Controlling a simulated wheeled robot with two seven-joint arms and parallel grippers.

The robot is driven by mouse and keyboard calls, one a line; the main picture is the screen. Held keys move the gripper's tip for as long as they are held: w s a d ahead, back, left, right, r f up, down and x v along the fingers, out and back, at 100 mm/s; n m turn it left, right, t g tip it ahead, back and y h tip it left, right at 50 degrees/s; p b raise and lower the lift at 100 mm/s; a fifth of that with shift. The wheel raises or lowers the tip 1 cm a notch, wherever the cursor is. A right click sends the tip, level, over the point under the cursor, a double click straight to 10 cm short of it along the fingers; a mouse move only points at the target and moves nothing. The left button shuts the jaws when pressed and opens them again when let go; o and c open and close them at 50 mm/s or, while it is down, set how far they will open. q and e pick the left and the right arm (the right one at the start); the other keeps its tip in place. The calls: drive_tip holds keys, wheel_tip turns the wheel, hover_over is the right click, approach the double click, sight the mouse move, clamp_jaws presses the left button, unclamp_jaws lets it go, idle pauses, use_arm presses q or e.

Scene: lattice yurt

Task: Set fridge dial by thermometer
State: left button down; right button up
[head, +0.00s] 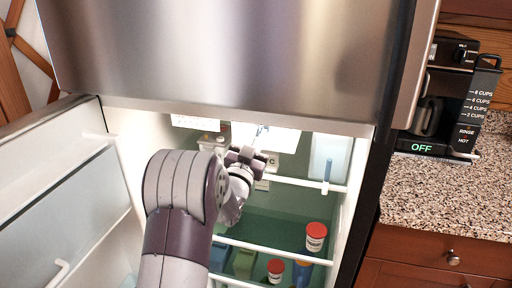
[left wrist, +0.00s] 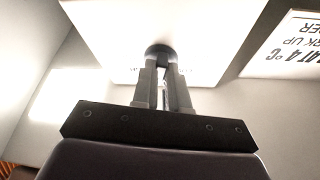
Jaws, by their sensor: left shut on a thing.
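The fridge's lower compartment is open in the head view, and my left arm reaches into it. My left gripper (head: 245,156) is near the bright white panel (head: 278,138) under the compartment's top edge. In the left wrist view my left gripper (left wrist: 163,78) is shut on a dark round dial (left wrist: 160,50) on the white panel. The fingers hide much of the dial and the marks behind it, so I cannot read its setting. A small pale item with a "C" mark (head: 272,161), perhaps the thermometer, is just right of the gripper; its reading is too small. My right gripper is not in view.
A printed notice with "4 °C" (left wrist: 288,48) is right of the dial. A red-lidded tub (head: 316,236) and another (head: 275,270) stand on lower shelves. The open fridge door (head: 62,200) is at left. A coffee maker (head: 440,120) stands on the counter (head: 440,195).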

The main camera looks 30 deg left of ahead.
use_arm(q)
drive_tip(key=shift+w+d+n+g+y+b, duration=0.15)
drive_tip(key=shift+n+g+y+b, duration=0.75)
drive_tip(key=shift+n, duration=1.75)
drive_tip(key=shift+s+d+n+g+y+b, duration=0.1)
drive_tip(key=shift+d+n+g+y+b, duration=0.15)
drive_tip(key=shift+n+y+b, duration=1.85)
drive_tip(key=shift+w+d+n+g+y+b, duration=0.1)
drive_tip(key=shift+n+g+y+b, duration=0.5)
drive_tip(key=shift+n, duration=2.65)
drive_tip(key=shift+r+n, duration=0.1)
drive_tip(key=shift+n, duration=0.2)
drive_tip(key=c, duration=1.1)
unclamp_jaws()
drive_tip(key=shift+c, duration=0.2)
